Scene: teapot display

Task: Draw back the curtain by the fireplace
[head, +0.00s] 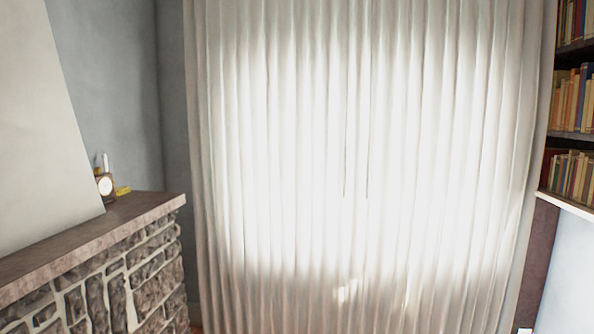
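A pale, pleated curtain (290,160) hangs across the middle of the head view, from the top edge to the bottom edge. It is drawn shut, and bright light glows through its middle. Two thin dark cords or lines hang down near its middle. The stone fireplace (110,290), with its brown mantel (90,235), stands to the left of the curtain, its near corner close to the curtain's left edge. My gripper is not in view.
A small clock (105,186) and a yellow object (123,191) sit on the mantel. Shelves of books (572,100) stand on the right, beside the curtain's right edge. Grey wall (120,80) shows behind the mantel. Little floor is visible.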

